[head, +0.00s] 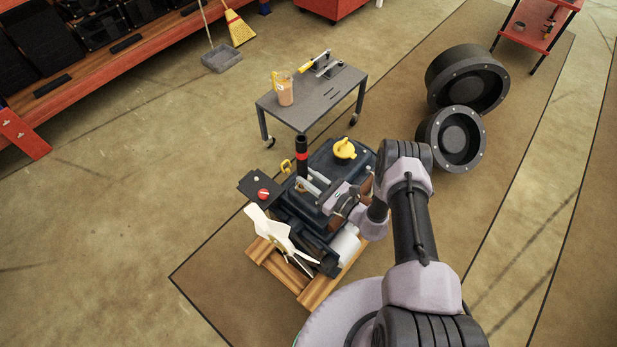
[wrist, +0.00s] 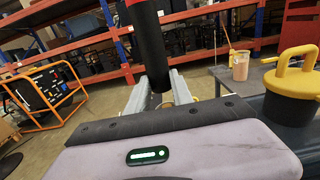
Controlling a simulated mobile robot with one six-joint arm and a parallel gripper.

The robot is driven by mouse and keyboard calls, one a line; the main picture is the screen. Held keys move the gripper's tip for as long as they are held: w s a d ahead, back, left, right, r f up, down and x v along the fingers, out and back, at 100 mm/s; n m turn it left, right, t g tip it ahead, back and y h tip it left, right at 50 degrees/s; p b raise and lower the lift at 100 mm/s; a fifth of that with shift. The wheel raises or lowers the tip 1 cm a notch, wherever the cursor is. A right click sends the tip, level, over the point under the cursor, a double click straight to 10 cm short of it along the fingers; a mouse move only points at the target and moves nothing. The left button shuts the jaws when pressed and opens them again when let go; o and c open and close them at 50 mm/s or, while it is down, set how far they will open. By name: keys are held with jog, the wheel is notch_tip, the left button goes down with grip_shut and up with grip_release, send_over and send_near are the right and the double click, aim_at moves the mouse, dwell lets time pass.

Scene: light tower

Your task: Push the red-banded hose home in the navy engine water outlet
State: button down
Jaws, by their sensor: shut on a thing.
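The hose (head: 302,144) is black with a red band and stands roughly upright at the left side of the navy engine (head: 322,153). In the wrist view the hose (wrist: 149,45) rises between my two fingers, its red band at the top edge. My gripper (head: 302,184) is shut on the hose, below the band; it also shows in the wrist view (wrist: 158,92). The hose's lower end and the water outlet are hidden by my gripper and wrist, so I cannot tell how deep the hose sits.
A yellow cap (head: 344,149) stands on the engine, right of the hose. A white fan (head: 268,229) is at the engine's front, above a wooden pallet (head: 271,262). A grey cart (head: 312,99) with a cup (head: 285,92) stands behind. Open floor lies to the left.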

jog(key=shift+f+b, duration=0.75)
jog(key=shift+f, duration=0.5)
jog(key=shift+f+b, duration=1.1)
jog(key=shift+b, duration=0.4)
dwell(0.4)
jog(key=shift+r, duration=0.1)
jog(key=shift+r+p, duration=0.65)
jog(key=shift+r, duration=0.15)
jog(key=shift+b, duration=0.45)
dwell(0.9)
jog(key=shift+f, duration=0.25)
jog(key=shift+f+b, duration=0.3)
jog(key=shift+b, duration=0.2)
jog(key=shift+f+b, duration=0.3)
jog(key=shift+f, duration=0.05)
